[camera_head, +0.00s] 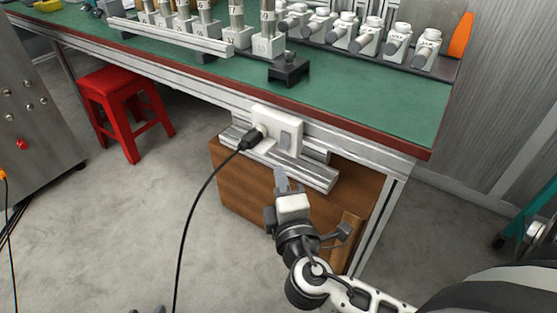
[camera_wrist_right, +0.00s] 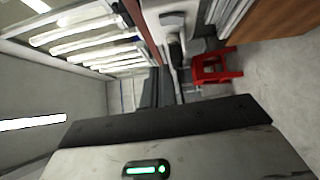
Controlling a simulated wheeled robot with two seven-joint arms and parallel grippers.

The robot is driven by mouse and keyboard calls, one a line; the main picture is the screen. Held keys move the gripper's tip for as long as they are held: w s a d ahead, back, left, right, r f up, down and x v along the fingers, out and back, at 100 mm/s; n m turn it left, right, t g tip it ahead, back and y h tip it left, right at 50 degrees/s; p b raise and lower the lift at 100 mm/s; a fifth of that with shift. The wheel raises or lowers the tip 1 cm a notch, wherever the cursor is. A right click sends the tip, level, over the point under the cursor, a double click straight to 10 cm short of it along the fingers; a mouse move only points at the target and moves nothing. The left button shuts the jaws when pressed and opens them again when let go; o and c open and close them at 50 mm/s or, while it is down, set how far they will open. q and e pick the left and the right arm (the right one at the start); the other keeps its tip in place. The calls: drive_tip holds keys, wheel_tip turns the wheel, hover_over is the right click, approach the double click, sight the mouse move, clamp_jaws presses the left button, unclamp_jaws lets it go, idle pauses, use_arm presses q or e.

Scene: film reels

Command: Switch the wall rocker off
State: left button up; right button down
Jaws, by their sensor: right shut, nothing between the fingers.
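The wall rocker (camera_head: 286,140) is a grey paddle on the right half of a white plate (camera_head: 267,121), fixed to the bench's front rail. A black plug with a cable (camera_head: 250,139) sits in the left half. Whether the rocker is on or off is too small to tell. My right gripper (camera_head: 281,178) is shut and empty, pointing up toward the plate from just below it in the head view. The depth gap is unclear. Small dark tips at the head view's bottom edge may be my left gripper (camera_head: 148,309).
The green bench top (camera_head: 380,95) with a red-brown edge overhangs the plate. An aluminium rail (camera_head: 310,174) and a brown cabinet (camera_head: 240,187) lie below. The plug's cable hangs left of my right gripper. A red stool (camera_head: 122,105) stands left, also in the wrist view (camera_wrist_right: 213,68).

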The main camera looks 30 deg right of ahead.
use_arm(q)
drive_tip(key=shift+w, duration=0.1)
use_arm(e)
drive_tip(key=shift+v, duration=1)
drive_tip(key=shift+r, duration=0.1)
